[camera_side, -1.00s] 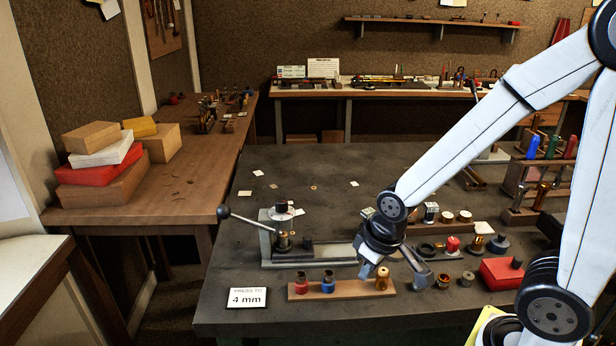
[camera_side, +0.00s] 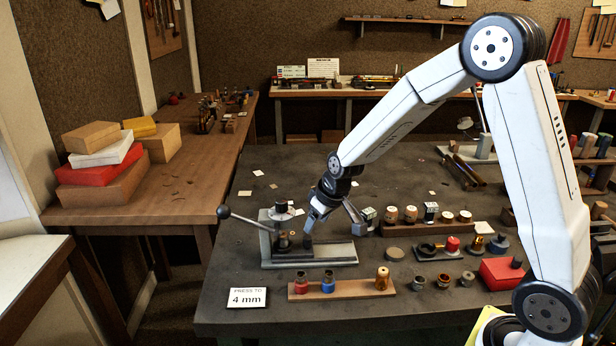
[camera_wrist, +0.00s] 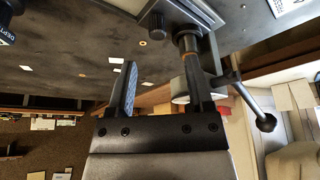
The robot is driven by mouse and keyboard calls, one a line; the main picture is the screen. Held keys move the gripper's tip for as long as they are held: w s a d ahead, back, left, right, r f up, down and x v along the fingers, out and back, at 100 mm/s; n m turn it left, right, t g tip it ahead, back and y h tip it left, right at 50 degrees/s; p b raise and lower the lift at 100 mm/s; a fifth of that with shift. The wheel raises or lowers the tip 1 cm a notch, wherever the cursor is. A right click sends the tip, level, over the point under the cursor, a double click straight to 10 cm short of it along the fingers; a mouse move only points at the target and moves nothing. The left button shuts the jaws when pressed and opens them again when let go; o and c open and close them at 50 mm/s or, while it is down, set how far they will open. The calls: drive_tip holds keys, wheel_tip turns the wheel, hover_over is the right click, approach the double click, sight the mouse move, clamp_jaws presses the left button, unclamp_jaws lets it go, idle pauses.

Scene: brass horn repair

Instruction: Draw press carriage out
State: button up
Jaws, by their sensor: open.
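The press (camera_side: 283,212) stands on the dark bench in the side view, with its lever (camera_side: 250,222) reaching out to the left. Its carriage carries a brass-coloured part (camera_side: 284,241) under the ram and a dark upright knob (camera_side: 307,242) to the right. The pale rail (camera_side: 335,254) runs right from there. My gripper (camera_side: 335,227) is open and empty, above the rail. One finger is close to the knob; I cannot tell whether they touch. In the wrist view my gripper (camera_wrist: 160,88) shows spread fingers, and the right one overlaps the press (camera_wrist: 187,42).
A wooden block (camera_side: 345,288) with small parts and a "4 mm" card (camera_side: 247,298) lie in front of the press. Several small parts and a red box (camera_side: 501,274) stand to the right. The bench behind the press is mostly clear.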

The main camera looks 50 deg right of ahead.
sight(308, 237)
drive_tip(key=shift+w+d, duration=0.2)
drive_tip(key=shift+w, duration=0.15)
drive_tip(key=shift+f, duration=0.2)
drive_tip(key=shift+x, duration=3.75)
clamp_jaws()
drive_tip(key=shift+r, duration=0.1)
